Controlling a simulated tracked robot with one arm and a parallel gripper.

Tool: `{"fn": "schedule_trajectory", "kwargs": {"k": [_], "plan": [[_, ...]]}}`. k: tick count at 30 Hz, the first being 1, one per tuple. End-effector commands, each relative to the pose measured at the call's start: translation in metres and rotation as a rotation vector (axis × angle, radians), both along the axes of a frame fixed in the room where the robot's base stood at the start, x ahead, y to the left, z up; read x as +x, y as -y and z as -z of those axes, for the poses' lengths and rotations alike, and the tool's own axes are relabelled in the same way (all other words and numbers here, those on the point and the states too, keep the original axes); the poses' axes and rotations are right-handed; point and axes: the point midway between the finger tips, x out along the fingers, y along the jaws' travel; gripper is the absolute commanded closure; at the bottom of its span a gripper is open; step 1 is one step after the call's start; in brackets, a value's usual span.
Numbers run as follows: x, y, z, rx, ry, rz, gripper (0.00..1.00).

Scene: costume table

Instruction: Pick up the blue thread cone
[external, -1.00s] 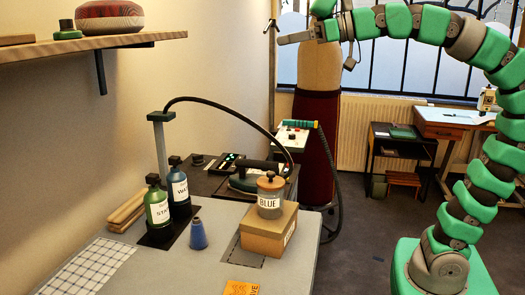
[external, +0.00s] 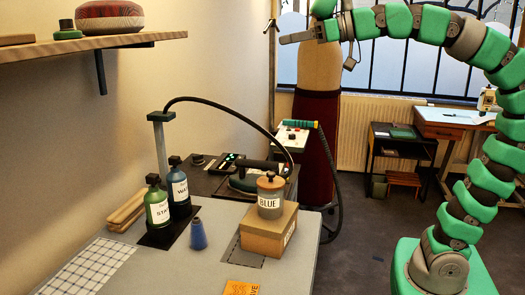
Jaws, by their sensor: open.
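The blue thread cone (external: 198,234) stands upright on the grey table (external: 180,272), with its narrow end up. It is to the right of the two bottles and left of the cardboard box. My gripper (external: 283,36) is high above the table, up and to the right of the cone and far from it. Its jaws point left in the picture. It is open and empty.
A green bottle (external: 157,207) and a dark blue bottle (external: 179,188) stand just left of the cone. An iron (external: 245,182) lies behind. A wall shelf (external: 90,44) overhangs the left.

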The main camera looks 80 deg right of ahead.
Motion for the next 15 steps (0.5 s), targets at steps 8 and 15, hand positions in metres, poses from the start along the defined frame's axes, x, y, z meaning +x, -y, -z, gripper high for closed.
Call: {"fn": "schedule_trajectory", "kwargs": {"k": [8, 15], "plan": [[0.028, -0.032, 0.011, 0.043, 0.003, -0.073, 0.56], [0.111, -0.141, 0.068, 0.242, 0.023, -0.223, 0.56]]}}
